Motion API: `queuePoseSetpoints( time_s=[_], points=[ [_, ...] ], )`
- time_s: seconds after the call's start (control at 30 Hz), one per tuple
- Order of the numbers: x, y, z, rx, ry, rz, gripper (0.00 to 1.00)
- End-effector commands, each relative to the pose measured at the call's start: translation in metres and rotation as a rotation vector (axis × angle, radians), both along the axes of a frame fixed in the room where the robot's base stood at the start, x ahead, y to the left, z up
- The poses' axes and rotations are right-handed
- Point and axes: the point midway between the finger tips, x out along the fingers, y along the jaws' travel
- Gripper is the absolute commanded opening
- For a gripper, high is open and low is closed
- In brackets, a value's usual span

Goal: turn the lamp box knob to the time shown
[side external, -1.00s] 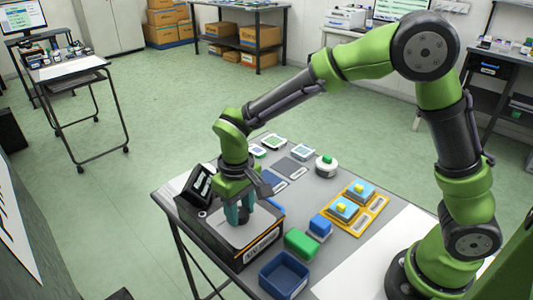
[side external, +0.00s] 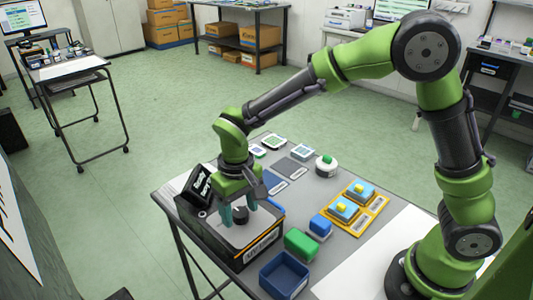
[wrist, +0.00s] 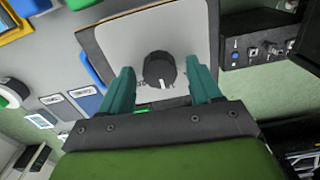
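The lamp box (side external: 232,238) stands at the left end of the table, with a pale top plate that also shows in the wrist view (wrist: 185,30). Its black round knob (wrist: 160,70) has a white pointer mark facing my gripper; it also shows in the side view (side external: 240,213). My gripper (wrist: 160,80) is open, with its two teal fingers apart on either side of the knob's near edge and not visibly touching it. In the side view my gripper (side external: 240,215) is low over the box. A dark display (side external: 197,185) stands at the box's back; its text is too small to read.
A blue tray (side external: 284,276), a green block (side external: 301,243) and a blue block (side external: 320,226) are right of the box. A yellow tray (side external: 374,207) with blue pieces and a white round container (side external: 326,166) stand farther along. Flat cards lie behind.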

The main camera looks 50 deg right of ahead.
Motion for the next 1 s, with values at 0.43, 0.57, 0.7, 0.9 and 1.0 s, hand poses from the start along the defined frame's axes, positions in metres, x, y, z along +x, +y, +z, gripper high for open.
queuePoseSetpoints(
  time_s=[0.43,0.57,0.7,0.9,1.0],
  points=[
    [0.0,0.001,0.013,0.001,-0.001,0.0,0.65],
    [0.001,0.001,0.038,0.003,-0.003,0.001,0.65],
    [0.001,0.0,0.073,0.002,-0.004,0.001,0.65],
    [0.0,0.0,0.121,0.002,-0.003,0.001,0.65],
    [0.0,0.0,0.14,0.002,-0.002,0.001,0.65]
  ],
)
